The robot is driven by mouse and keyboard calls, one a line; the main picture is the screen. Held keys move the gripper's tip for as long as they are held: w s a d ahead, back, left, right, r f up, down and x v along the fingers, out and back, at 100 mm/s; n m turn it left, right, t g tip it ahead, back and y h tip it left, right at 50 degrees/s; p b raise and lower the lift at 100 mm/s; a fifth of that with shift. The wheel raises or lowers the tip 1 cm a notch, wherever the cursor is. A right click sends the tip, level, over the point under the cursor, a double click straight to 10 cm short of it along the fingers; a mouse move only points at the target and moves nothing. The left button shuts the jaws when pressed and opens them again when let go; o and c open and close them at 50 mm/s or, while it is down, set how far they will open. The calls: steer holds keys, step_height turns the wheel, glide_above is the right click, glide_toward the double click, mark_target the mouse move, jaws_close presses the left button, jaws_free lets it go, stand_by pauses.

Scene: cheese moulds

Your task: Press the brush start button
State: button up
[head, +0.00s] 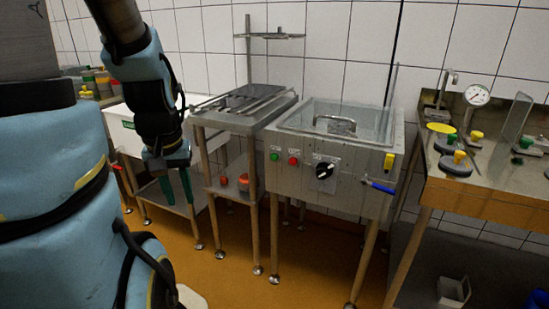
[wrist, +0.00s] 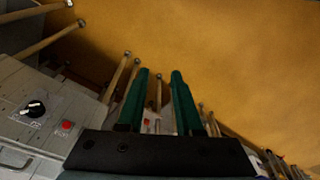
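The washing unit (head: 318,205) is a grey metal sink with a front panel. On the panel are a green button (head: 274,157), a red button (head: 293,160) and a black rotary knob (head: 325,170). The labels are too small to read, so I cannot tell which button starts the brush. The wrist view shows the red button (wrist: 66,125) and the knob (wrist: 36,108); the green button is not visible there. My gripper (head: 178,202) has green fingers, pointing down, left of the panel and apart from it. Its fingers (wrist: 161,72) are apart and empty.
A steel draining table (head: 235,120) stands left of the sink, with a white basin (head: 125,130) further left. A blue-handled tap (head: 378,186) sticks out at the sink's lower right. A bench (head: 480,200) with a gauge stands at right. The floor in front is clear.

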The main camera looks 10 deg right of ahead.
jaws_close()
stand_by(0.3)
stand_by(1.6)
